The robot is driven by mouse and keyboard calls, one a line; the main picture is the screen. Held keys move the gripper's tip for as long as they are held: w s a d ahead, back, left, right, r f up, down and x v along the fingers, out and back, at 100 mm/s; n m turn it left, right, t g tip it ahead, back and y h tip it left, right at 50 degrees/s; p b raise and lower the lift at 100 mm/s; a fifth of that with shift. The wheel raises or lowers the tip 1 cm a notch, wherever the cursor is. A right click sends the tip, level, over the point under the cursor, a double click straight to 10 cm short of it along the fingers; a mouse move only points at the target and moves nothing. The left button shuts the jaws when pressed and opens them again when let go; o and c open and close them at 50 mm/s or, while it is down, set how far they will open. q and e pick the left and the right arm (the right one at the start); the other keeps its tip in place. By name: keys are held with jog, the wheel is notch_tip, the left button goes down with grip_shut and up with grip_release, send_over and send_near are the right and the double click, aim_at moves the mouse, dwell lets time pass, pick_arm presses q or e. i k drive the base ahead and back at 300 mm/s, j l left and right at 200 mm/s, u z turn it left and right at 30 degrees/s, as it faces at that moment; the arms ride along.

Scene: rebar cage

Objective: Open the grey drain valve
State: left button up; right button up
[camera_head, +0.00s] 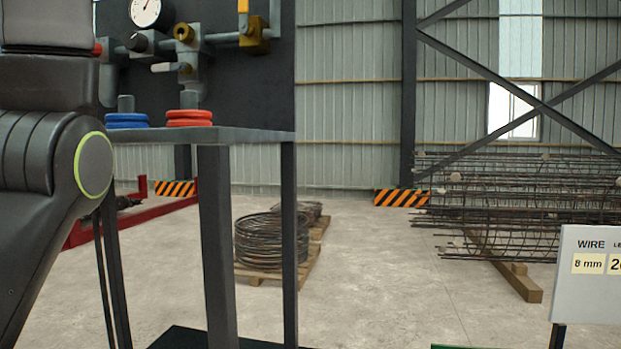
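A small grey lever handle (164,67) sits on grey pipework with a brass fitting, low on a dark upright panel (273,85) at the upper left. It is likely the drain valve, and it lies about level. My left arm fills the left edge and covers part of the panel's left side; its gripper is out of the picture. My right gripper is not in view.
A pressure gauge (146,12), yellow-handled valve (223,37), blue discs (127,121) and red discs (189,118) are at the bench (255,135). Wire coils (262,240), rebar cages (510,190) and a wire sign (590,290) stand right. Floor between is clear.

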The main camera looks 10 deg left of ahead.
aim_at(166, 67)
jog(key=k+j, duration=0.1)
jog(key=k, duration=0.9)
